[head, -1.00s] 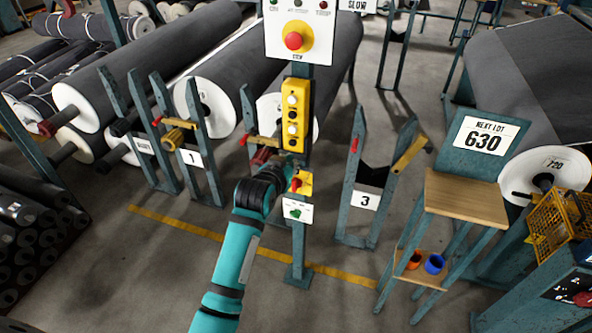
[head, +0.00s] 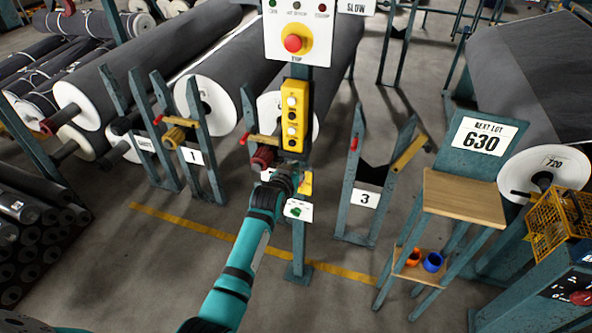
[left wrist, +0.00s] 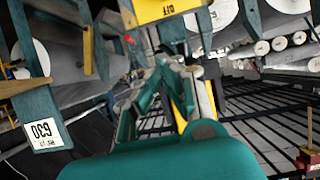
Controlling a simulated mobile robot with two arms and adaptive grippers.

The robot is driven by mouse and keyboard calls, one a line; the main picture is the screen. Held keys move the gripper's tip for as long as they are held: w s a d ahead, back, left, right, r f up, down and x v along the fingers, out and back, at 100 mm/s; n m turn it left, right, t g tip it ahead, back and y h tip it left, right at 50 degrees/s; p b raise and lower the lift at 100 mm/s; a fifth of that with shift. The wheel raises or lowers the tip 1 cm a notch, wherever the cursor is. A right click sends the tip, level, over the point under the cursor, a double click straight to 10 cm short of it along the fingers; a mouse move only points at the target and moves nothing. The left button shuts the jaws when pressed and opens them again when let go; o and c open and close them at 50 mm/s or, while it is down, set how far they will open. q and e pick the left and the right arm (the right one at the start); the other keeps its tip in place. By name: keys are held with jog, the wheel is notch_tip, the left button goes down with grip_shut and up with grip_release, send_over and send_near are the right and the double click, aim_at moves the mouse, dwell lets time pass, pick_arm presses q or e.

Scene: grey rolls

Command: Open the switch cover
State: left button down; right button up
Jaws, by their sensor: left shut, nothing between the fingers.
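A post stands at the centre of the head view. It carries a small yellow switch housing (head: 308,184), largely hidden behind my left gripper. A white plate with a green knob (head: 298,209) sits just below it. I cannot make out the cover's hinge or whether it is open. My left gripper (head: 294,170) is shut and empty, right in front of the housing; contact cannot be told. In the left wrist view its teal fingers (left wrist: 172,72) are together, with a yellow strip (left wrist: 207,100) close beside them. My right gripper is not in view.
Above are a yellow button box (head: 295,115) and a panel with a red stop button (head: 293,43). A roll stand marked 3 (head: 365,198) is to the right, beside a wooden-topped stand (head: 465,197). Large grey rolls (head: 235,60) lie behind. Floor in front is clear.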

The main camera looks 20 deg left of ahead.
pick_arm(q)
jog(key=s+f+t+b, duration=0.1)
jog(key=s+f, duration=0.1)
jog(key=f, duration=0.1)
jog(key=shift+s, duration=0.2)
